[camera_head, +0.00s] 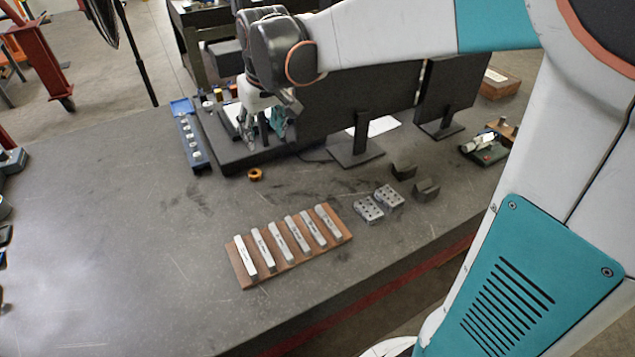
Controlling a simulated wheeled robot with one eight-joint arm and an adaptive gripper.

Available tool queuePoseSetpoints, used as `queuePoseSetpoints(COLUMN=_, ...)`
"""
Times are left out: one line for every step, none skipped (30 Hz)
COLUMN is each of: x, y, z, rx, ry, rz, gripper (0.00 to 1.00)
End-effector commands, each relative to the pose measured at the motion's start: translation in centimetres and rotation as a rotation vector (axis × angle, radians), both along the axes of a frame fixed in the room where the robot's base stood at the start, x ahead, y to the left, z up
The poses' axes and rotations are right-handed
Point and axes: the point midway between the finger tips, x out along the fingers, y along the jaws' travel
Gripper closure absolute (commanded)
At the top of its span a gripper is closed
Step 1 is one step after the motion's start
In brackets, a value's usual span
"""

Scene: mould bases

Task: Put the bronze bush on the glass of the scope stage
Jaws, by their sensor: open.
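A bronze bush (255,174), a small orange-gold ring, lies on the grey bench just in front of the dark base of the scope (228,160). The scope stage on that base is mostly hidden behind my gripper; a pale patch that may be its glass (231,112) shows to the left of the gripper. My gripper (264,138) is open and points down over the scope base, above and slightly right of the bush in the picture. I see nothing between its fingers, though they are small and partly in shadow.
Two dark monitors (340,100) stand right of the gripper. A blue tray (190,140) of small parts lies left of the scope. A wooden board with several metal bars (290,245), drilled blocks (378,200) and dark vee blocks (415,182) lie nearer.

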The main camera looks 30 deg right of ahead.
Motion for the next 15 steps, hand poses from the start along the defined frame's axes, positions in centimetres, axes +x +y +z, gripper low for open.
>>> queuePoseSetpoints(x=-1.8, y=0.1, z=0.7, rx=0.002, ry=-0.017, rz=-0.005, gripper=0.48)
queuePoseSetpoints(x=-2.6, y=0.1, z=1.0, rx=0.002, ry=-0.026, rz=-0.008, gripper=0.48)
queuePoseSetpoints(x=-3.7, y=0.1, z=1.3, rx=0.003, ry=-0.040, rz=-0.013, gripper=0.48)
queuePoseSetpoints(x=-4.5, y=0.1, z=1.6, rx=0.004, ry=-0.050, rz=-0.016, gripper=0.48)
queuePoseSetpoints(x=-5.3, y=0.1, z=1.8, rx=0.004, ry=-0.059, rz=-0.020, gripper=0.48)
queuePoseSetpoints(x=-6.3, y=0.1, z=2.0, rx=0.007, ry=-0.074, rz=-0.026, gripper=0.48)
queuePoseSetpoints(x=-7.1, y=0.0, z=2.2, rx=0.007, ry=-0.084, rz=-0.030, gripper=0.48)
queuePoseSetpoints(x=-7.9, y=0.0, z=2.3, rx=0.009, ry=-0.094, rz=-0.034, gripper=0.48)
queuePoseSetpoints(x=-9.0, y=0.0, z=2.4, rx=0.010, ry=-0.108, rz=-0.038, gripper=0.48)
queuePoseSetpoints(x=-9.8, y=0.0, z=2.5, rx=0.011, ry=-0.118, rz=-0.042, gripper=0.48)
queuePoseSetpoints(x=-10.5, y=0.0, z=2.6, rx=0.012, ry=-0.127, rz=-0.046, gripper=0.48)
queuePoseSetpoints(x=-11.6, y=0.0, z=2.6, rx=0.015, ry=-0.142, rz=-0.050, gripper=0.48)
queuePoseSetpoints(x=-12.4, y=0.0, z=2.5, rx=0.016, ry=-0.151, rz=-0.054, gripper=0.48)
queuePoseSetpoints(x=-13.1, y=0.0, z=2.5, rx=0.017, ry=-0.161, rz=-0.058, gripper=0.48)
queuePoseSetpoints(x=-14.1, y=0.0, z=2.4, rx=0.019, ry=-0.175, rz=-0.063, gripper=0.48)
